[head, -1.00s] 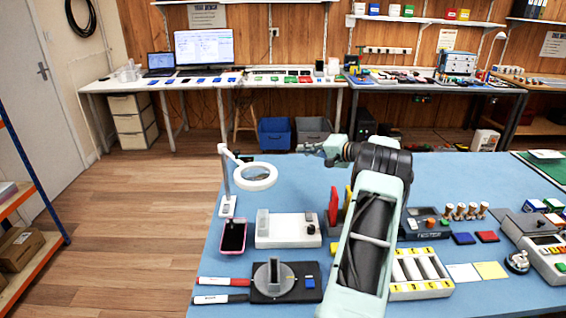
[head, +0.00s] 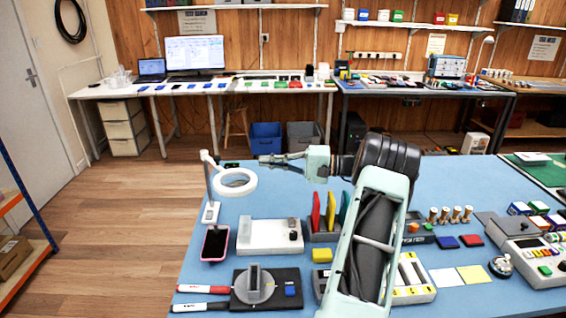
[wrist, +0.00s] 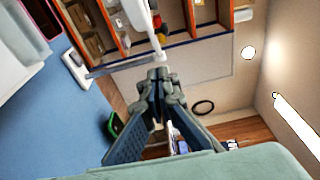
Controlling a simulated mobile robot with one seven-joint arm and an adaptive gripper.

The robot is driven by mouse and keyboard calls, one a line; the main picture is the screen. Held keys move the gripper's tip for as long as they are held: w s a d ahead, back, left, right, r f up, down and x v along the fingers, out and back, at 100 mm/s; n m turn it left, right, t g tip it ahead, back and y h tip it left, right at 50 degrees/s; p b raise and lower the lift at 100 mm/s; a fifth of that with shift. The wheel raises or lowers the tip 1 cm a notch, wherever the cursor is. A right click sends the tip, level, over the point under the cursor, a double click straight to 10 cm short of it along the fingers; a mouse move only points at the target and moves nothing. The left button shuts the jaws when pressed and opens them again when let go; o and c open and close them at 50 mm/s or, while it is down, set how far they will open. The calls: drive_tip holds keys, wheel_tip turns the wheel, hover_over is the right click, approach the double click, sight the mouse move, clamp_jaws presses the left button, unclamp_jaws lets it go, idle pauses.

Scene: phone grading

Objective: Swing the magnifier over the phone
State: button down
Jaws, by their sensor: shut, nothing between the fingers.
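The magnifier is a white ring lens (head: 235,182) on a thin jointed stand with a white base (head: 210,212). Its ring hangs behind and right of the phone, not above it. The phone (head: 215,243) has a dark screen and pink case and lies in front of the base. My gripper (head: 264,160) is shut and empty, pointing left, just behind and right of the ring. In the wrist view, my gripper (wrist: 158,78) overlaps the magnifier's white arm (wrist: 150,32); I cannot tell whether they touch. The stand base (wrist: 75,68) and phone corner (wrist: 42,18) show at upper left.
A white device (head: 270,236) sits right of the phone. A rack with red, yellow and green upright pieces (head: 330,211) stands near my arm. A black fixture with a round disc (head: 254,284) and two markers (head: 200,288) lie in front. The table's left edge is close to the phone.

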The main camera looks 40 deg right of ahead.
drive_tip(key=shift+a, duration=2.7)
